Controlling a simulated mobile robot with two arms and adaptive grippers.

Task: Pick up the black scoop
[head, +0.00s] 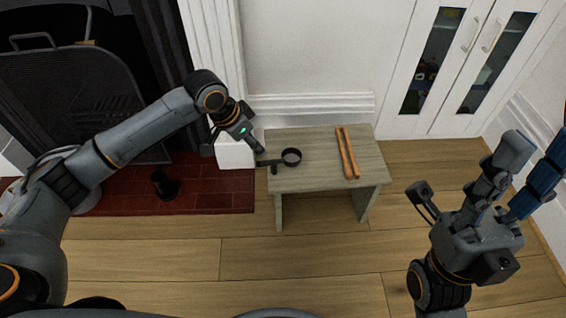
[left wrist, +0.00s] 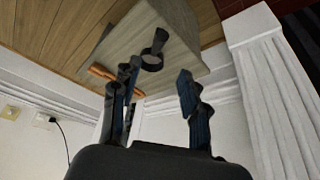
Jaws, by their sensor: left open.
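The black scoop (head: 291,156) lies on the small grey-green wooden table (head: 310,182), near its left edge. It has a round dark cup, and its handle points left toward my left gripper (head: 264,159). In the left wrist view the scoop (left wrist: 152,62) shows beyond and between the two spread fingers of my left gripper (left wrist: 158,78). The left gripper is open and apart from the cup; whether a finger touches the handle I cannot tell. My right gripper (head: 536,152) is open and empty over the floor at the right.
Two orange-brown sticks (head: 348,153) lie side by side on the table, right of the scoop. A black fireplace screen (head: 85,105) and a small dark object (head: 165,186) on the red brick hearth (head: 215,190) are at left. A white cabinet (head: 462,65) stands behind right. Wooden floor in front is clear.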

